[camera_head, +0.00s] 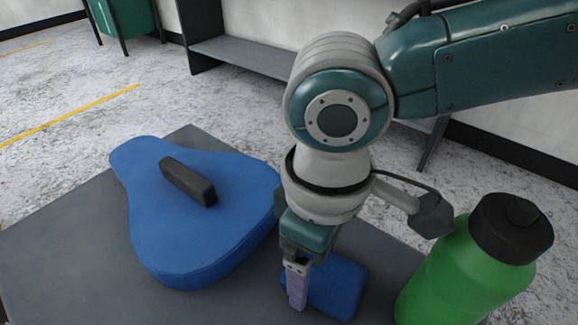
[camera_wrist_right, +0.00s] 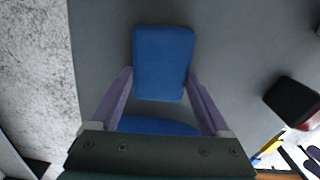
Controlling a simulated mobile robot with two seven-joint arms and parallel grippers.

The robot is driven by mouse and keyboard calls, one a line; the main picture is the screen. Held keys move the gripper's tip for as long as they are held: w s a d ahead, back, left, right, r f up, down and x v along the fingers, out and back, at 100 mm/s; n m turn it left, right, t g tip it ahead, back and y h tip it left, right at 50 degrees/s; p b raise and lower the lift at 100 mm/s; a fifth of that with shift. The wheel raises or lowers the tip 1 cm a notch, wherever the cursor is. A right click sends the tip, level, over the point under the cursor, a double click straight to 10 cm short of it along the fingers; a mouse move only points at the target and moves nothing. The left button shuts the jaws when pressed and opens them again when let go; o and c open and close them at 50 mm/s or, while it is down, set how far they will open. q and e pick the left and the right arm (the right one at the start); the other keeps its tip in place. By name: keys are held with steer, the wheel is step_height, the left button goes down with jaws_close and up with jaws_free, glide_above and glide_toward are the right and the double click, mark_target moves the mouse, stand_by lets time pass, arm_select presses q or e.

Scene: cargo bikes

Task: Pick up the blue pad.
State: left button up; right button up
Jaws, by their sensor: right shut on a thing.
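The blue pad (camera_head: 340,288) is a small rounded blue block at the front of the grey tabletop, just right of my right gripper's purple finger in the head view. My right gripper (camera_head: 297,287) points down at the pad. In the right wrist view the two purple fingers (camera_wrist_right: 160,82) stand at either side of the blue pad (camera_wrist_right: 163,55), closed against its sides. A second blue patch shows between the fingers nearer the palm; I cannot tell what it is. In the head view one finger is hidden. My left gripper is not in view.
A large blue saddle-shaped cushion (camera_head: 195,235) with a black bar (camera_head: 188,181) lies on the grey table (camera_head: 60,235), left of my gripper. A green bottle (camera_head: 465,275) with a black cap stands close on the right. A black object (camera_wrist_right: 292,102) shows in the wrist view.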

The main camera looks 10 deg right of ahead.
steer(key=c, duration=0.4)
steer(key=shift+r+p, duration=3.8)
steer(key=shift+r, duration=6.2)
